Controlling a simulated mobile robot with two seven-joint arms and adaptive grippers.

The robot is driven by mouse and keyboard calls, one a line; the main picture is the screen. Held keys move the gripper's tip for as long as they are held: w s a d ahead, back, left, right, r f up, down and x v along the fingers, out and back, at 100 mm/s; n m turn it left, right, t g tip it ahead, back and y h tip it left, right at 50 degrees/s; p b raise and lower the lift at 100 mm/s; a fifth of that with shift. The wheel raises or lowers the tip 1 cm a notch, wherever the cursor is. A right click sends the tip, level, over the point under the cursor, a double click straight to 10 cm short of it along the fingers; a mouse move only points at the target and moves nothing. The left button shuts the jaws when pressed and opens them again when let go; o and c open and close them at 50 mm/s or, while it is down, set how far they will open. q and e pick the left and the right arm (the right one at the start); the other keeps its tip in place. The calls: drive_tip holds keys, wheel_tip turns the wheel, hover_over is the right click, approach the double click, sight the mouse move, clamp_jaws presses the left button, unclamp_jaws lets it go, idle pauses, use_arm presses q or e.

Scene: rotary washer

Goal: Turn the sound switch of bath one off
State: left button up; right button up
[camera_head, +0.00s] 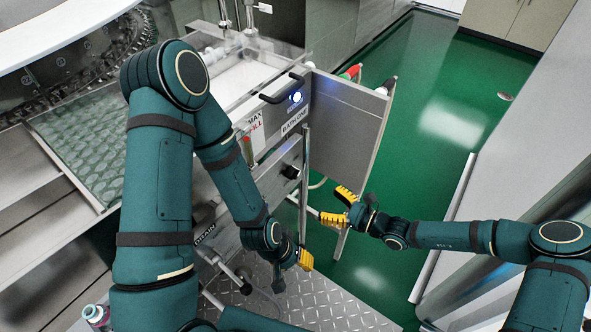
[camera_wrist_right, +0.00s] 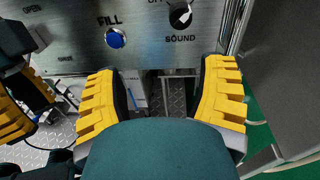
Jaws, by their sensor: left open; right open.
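The sound switch (camera_wrist_right: 180,15) is a round black knob with a white mark, at the top of the right wrist view above the SOUND label. Its top is cut off, and I cannot tell its setting for sure. In the head view a black knob (camera_head: 291,172) shows on the bath one panel, under the BATH ONE label (camera_head: 294,122). My right gripper (camera_head: 339,207) is open and empty, in front of the panel and apart from it. Its fingers (camera_wrist_right: 160,78) are spread below the switch in the wrist view. My left gripper (camera_head: 292,272) hangs lower, open and empty, near the panel's foot.
A blue FILL button (camera_wrist_right: 115,38) sits left of the switch. A vertical metal post (camera_head: 304,185) and a grey side panel (camera_head: 345,120) stand right of the bath front. Chequered metal plate (camera_head: 335,305) lies below. The green floor (camera_head: 440,110) is open to the right.

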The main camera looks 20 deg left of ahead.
sight(295, 173)
drive_tip(key=shift+m+t, duration=0.8)
drive_tip(key=shift+t, duration=0.1)
drive_tip(key=x, duration=0.4)
drive_tip(key=w+b+x, duration=0.1)
drive_tip(key=x, duration=0.4)
drive_tip(key=w+r+b+x, duration=0.1)
drive_tip(key=x, duration=0.4)
drive_tip(key=shift+d, duration=0.35)
drive_tip(key=shift+c, duration=0.2)
drive_tip(key=c, duration=1.2)
